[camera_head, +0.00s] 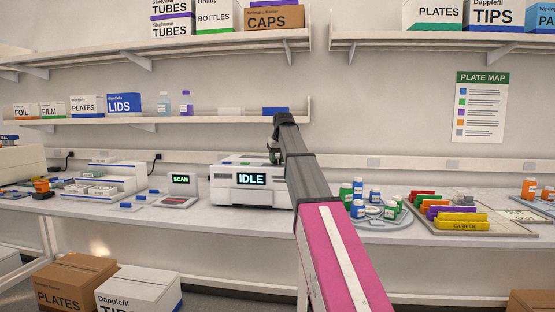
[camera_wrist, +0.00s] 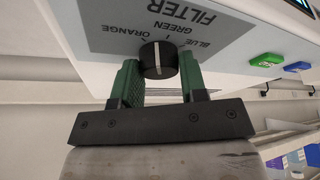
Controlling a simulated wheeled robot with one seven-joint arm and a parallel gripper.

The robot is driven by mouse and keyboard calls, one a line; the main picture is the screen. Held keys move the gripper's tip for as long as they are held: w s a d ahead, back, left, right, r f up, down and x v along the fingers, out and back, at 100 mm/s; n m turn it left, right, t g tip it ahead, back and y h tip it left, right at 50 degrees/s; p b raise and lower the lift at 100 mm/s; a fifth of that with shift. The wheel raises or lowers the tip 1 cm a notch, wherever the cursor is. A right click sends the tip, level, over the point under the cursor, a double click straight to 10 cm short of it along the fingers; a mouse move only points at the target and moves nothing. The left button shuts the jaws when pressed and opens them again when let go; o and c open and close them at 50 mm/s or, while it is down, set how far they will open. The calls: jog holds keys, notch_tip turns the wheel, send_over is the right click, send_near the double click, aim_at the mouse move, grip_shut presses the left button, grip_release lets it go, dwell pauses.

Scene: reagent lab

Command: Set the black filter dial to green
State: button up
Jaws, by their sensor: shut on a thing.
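The black filter dial (camera_wrist: 165,68) shows in the wrist view, on a grey FILTER panel (camera_wrist: 115,25) with the labels BLUE, GREEN and ORANGE, seen upside down. A white line on the dial points roughly toward the GREEN tick; I cannot tell if it lines up exactly. My gripper (camera_wrist: 158,61) is shut on the dial, with one green finger on each side of it. In the head view, my arm reaches to the right end of the white machine (camera_head: 226,198), whose screen reads IDLE. My arm hides the dial and my fingers there.
A green button (camera_wrist: 267,59) and a blue button (camera_wrist: 297,67) sit on the machine beside the panel. Right of my arm stand a round tray with bottles and a yellow carrier (camera_head: 461,225). A SCAN unit (camera_head: 182,186) stands left of the machine. A shelf (camera_head: 200,119) runs above.

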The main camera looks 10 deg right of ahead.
jog(key=m+h, duration=0.1)
jog(key=m, duration=0.3)
jog(key=shift+a+m+h, duration=0.1)
jog(key=shift+m+h, duration=0.3)
dwell(0.4)
jog(key=o, duration=0.9)
jog(key=v, duration=1)
jog(key=shift+s+a+r, duration=0.1)
jog(key=shift+s+r, duration=0.05)
jog(key=shift+r, duration=0.25)
